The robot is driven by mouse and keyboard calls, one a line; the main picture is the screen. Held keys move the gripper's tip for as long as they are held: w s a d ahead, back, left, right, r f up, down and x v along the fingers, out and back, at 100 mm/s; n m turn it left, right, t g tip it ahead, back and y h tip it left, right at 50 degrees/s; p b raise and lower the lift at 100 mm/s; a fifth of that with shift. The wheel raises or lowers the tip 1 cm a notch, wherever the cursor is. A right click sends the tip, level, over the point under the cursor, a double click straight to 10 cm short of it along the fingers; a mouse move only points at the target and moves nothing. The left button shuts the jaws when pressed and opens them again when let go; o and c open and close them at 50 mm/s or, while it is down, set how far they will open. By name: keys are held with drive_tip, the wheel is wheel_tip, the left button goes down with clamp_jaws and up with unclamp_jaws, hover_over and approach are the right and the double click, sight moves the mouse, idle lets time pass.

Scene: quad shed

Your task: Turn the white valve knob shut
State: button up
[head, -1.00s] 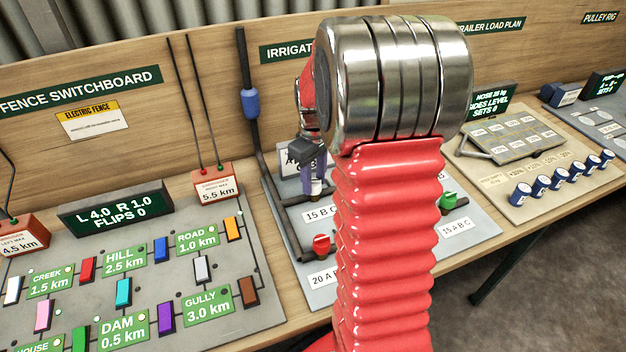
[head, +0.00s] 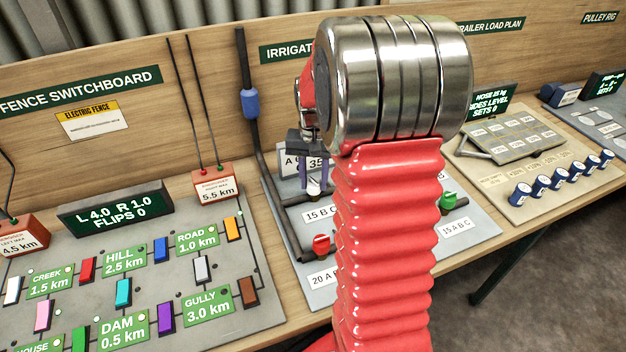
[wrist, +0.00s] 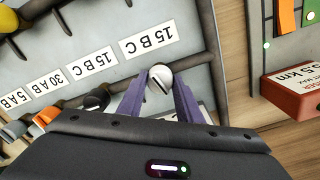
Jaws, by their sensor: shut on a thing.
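The white valve knob (head: 314,188) stands on the grey irrigation panel (head: 283,202) in the head view, left of my red arm. It also shows in the wrist view (wrist: 160,77) as a round white cap with a dark line across it. My gripper (head: 314,182) is above it with two purple fingers, one on each side of the knob. In the wrist view my gripper (wrist: 160,86) is shut on the knob at the fingertips. My arm hides much of the panel in the head view.
A red knob (head: 321,243) and a green knob (head: 446,201) sit on the same panel. Dark pipes (head: 281,228) run along its left side. The fence switchboard (head: 185,275) lies to the left, with an orange-red box (head: 215,185) near the panel.

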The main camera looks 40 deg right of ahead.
sight(313, 180)
drive_tip(key=shift+m, duration=1.6)
drive_tip(key=o, duration=1)
drive_tip(key=shift+r, duration=0.15)
wheel_tip(313, 180, up, 14)
drive_tip(key=shift+f, duration=0.25)
